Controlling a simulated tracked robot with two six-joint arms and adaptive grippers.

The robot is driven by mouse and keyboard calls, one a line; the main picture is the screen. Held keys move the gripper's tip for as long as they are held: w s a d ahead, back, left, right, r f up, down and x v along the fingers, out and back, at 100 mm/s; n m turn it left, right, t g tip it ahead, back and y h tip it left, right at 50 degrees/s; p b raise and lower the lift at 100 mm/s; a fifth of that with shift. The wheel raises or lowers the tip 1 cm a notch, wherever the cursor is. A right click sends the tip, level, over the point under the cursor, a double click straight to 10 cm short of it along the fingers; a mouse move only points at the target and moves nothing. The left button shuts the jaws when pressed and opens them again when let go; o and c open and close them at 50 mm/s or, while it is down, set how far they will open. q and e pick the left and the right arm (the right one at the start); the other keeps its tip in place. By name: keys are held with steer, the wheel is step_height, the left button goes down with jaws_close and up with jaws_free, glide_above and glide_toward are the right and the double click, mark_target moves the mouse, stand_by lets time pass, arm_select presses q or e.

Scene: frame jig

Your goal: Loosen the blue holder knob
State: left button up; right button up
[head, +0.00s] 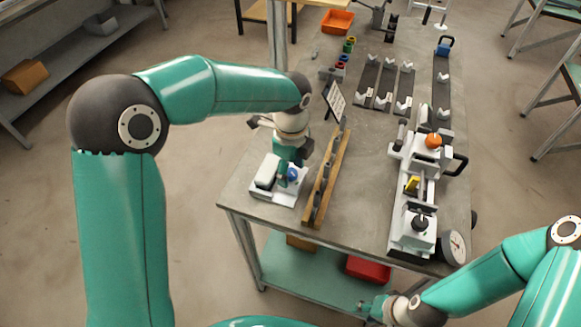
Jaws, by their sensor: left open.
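The blue holder knob (293,175) sits on the right side of a small white and grey holder (266,171) at the table's left front edge. My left gripper (290,168) points down over the knob, with its teal fingers open close around it. The fingers partly hide the knob, and I cannot tell whether they touch it. My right gripper (374,306) is low at the bottom, in front of the table and far from the holder. Its fingers are too small to read.
A wooden rail (327,180) stands just right of the holder, with a tilted card (334,101) behind it. A white jig (418,185) with an orange knob (433,141) and a round dial (454,247) fills the right side. Bare tabletop (365,190) lies between.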

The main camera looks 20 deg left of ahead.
arm_select(q)
jaws_close()
